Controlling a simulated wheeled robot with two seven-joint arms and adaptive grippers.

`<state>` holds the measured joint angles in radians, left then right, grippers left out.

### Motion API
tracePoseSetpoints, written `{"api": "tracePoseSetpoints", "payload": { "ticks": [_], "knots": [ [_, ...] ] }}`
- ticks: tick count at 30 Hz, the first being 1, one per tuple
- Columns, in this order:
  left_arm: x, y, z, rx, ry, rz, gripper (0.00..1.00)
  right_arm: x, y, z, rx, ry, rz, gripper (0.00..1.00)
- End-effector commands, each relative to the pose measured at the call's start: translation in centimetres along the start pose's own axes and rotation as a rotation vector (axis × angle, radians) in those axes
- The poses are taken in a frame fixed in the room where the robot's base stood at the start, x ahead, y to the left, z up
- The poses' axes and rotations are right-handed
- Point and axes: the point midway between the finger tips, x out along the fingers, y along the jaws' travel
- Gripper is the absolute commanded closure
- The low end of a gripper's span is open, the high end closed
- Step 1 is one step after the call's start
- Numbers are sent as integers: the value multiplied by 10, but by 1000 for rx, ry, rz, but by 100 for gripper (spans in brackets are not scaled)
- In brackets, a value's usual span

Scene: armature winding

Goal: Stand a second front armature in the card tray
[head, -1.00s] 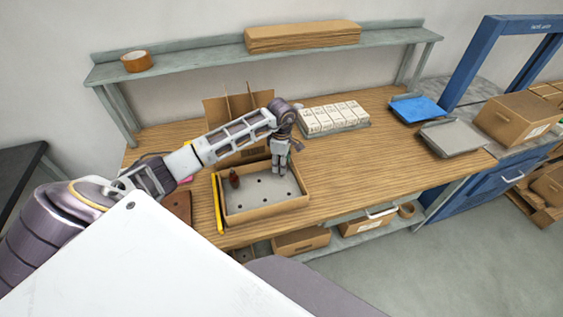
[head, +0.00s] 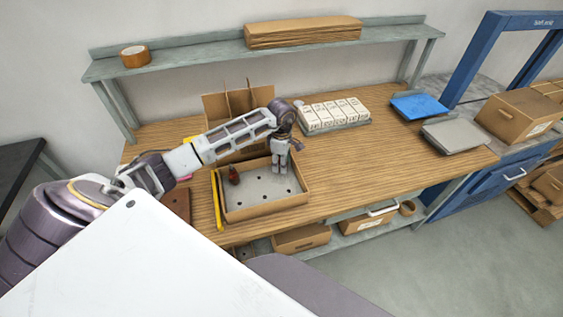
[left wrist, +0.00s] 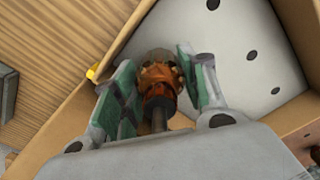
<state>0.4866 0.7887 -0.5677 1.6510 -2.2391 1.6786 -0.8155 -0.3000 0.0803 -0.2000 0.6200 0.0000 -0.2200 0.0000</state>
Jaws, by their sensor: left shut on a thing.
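The card tray (head: 232,217) is a shallow cardboard box on the bench, with a pale, holed insert. One reddish-brown armature (head: 234,175) stands upright at its left side. My left gripper (head: 281,170) points down over the tray's back right part. In the left wrist view the same gripper (left wrist: 158,88) is shut on another armature (left wrist: 157,80), with copper windings and a grey shaft between the green-lined fingers. The far end of this armature is hard to make out, and I cannot tell whether it touches the insert. My right gripper is out of view.
A divided cardboard box (head: 216,107) stands behind the tray. A block of white cartons (head: 334,113) is at the back. A blue tray (head: 418,106) and a grey tray (head: 453,135) lie at the right. The bench right of the card tray is clear.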

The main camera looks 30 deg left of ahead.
Motion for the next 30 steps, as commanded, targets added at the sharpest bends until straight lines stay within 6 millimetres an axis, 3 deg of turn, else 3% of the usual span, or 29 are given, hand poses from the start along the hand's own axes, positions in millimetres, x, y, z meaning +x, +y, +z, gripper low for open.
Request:
{"api": "tracePoseSetpoints", "payload": {
  "ticks": [17, 18, 23, 30],
  "knots": [
    [4, 0, 0, 0, -1, 2, 93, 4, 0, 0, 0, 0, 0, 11],
    [4, 0, 0, 0, -1, 2, 56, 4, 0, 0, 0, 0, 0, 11],
    [5, 0, 0, 0, 0, 1, 36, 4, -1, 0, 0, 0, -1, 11],
    [5, 0, 0, 0, 0, 1, 36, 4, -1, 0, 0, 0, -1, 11]
  ]
}}
